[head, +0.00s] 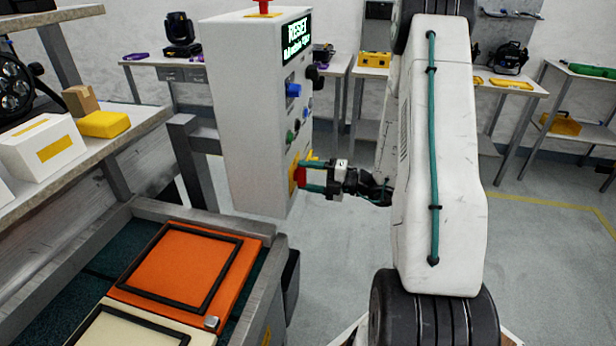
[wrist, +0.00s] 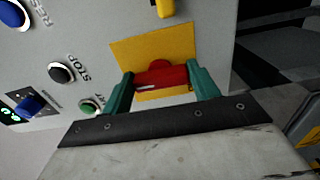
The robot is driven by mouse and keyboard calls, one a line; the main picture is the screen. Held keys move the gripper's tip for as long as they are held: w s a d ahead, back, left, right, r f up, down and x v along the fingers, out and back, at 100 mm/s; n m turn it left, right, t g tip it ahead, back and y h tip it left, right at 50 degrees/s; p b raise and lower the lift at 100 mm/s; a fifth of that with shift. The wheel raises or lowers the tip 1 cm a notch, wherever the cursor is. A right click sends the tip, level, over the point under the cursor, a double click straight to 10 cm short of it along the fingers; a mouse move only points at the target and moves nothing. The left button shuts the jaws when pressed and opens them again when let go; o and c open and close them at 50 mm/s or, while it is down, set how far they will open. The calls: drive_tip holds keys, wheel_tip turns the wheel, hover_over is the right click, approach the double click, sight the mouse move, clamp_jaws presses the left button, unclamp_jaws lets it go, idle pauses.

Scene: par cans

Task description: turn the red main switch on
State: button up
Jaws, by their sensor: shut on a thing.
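The red main switch (wrist: 160,74) sits on a yellow plate (wrist: 140,50) on the front of the grey control box (head: 243,115). In the wrist view my gripper (wrist: 160,86) has its two green fingers on either side of the red handle, shut on it. The handle lies roughly level across that picture. In the head view my gripper (head: 310,176) reaches the lower part of the panel from the right, and the red switch (head: 300,176) shows partly behind the fingers. Any on or off marking on the plate cannot be read.
The panel also carries a black STOP button (wrist: 61,72), a green button (wrist: 88,106), a blue button (wrist: 14,14) and a lit screen (head: 297,37). An orange case (head: 240,285) lies below left of the box. Shelves with boxes stand at left.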

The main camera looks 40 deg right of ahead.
idle(0.3)
drive_tip(key=o, duration=1)
drive_tip(key=shift+s+d, duration=0.1)
drive_tip(key=v, duration=0.7)
drive_tip(key=shift+s+d, duration=0.2)
drive_tip(key=shift+s, duration=0.1)
